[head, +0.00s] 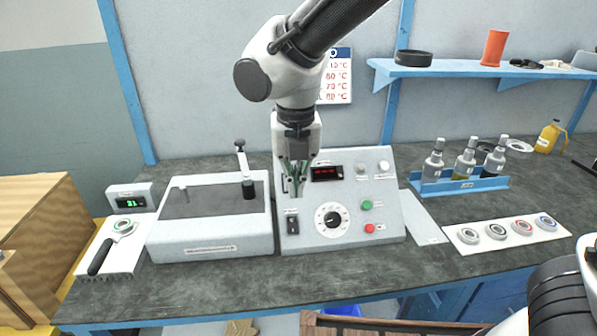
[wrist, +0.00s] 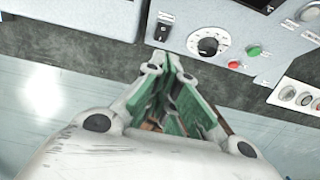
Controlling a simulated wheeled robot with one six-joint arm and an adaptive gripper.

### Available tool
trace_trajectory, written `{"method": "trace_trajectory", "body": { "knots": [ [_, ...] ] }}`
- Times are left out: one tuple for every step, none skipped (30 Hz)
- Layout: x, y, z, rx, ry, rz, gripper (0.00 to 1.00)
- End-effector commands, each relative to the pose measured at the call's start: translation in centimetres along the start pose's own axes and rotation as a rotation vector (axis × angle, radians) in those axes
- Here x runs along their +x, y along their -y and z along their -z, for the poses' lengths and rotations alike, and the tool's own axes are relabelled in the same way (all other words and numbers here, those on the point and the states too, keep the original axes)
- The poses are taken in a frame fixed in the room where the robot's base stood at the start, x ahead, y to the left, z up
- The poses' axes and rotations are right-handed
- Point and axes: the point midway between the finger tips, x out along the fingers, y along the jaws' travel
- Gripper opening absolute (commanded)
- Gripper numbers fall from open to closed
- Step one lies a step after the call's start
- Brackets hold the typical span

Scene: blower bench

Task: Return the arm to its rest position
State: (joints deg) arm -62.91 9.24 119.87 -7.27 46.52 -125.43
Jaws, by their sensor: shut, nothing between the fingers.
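My gripper (head: 295,180) hangs from my arm and points down in front of the left part of the white control panel (head: 385,222). Its fingers are together with nothing between them. In the wrist view my gripper (wrist: 172,62) shows green-lined fingers closing to a tip near the panel's lower edge. The panel carries a black switch, a dial (head: 332,220), a green button (head: 367,205), a red button (head: 370,228) and a red display (head: 326,172). I cannot tell the exact gap between fingertips and panel.
Left of the panel stands a white machine (head: 210,238) with an upright black-based post. A small green display (head: 130,201) and a black-handled tool (head: 105,250) lie farther left. Right are a blue bottle rack (head: 455,187), a strip of rings (head: 510,240) and a blue shelf (head: 460,70).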

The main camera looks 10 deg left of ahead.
Motion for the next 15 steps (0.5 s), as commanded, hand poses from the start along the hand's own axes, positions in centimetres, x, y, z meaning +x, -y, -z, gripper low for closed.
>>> {"method": "trace_trajectory", "body": {
  "knots": [
    [0.0, 0.0, 0.0, 0.027, 0.000, 0.000, 0.00],
    [0.0, 0.0, 0.0, 0.059, -0.001, 0.001, 0.00],
    [0.0, 0.1, 0.1, 0.121, -0.002, 0.003, 0.00],
    [0.0, 0.1, 0.1, 0.182, -0.004, 0.005, 0.00],
    [0.0, 0.2, 0.2, 0.256, -0.007, 0.009, 0.00],
    [0.2, 0.5, 0.5, 0.371, -0.015, 0.019, 0.00],
    [0.5, 0.9, 1.0, 0.468, -0.022, 0.032, 0.00],
    [0.8, 1.3, 1.5, 0.571, -0.031, 0.048, 0.00],
    [1.1, 2.1, 2.3, 0.718, -0.039, 0.070, 0.00],
    [0.9, 2.7, 2.8, 0.829, -0.041, 0.081, 0.00],
    [0.6, 3.6, 3.3, 0.949, -0.041, 0.089, 0.00],
    [0.1, 5.2, 3.6, 1.120, -0.040, 0.097, 0.00],
    [-0.3, 6.7, 3.8, 1.257, -0.039, 0.102, 0.00],
    [-0.8, 8.3, 4.0, 1.398, -0.038, 0.107, 0.00],
    [-1.6, 10.8, 4.2, 1.596, -0.035, 0.106, 0.00]
  ]
}}
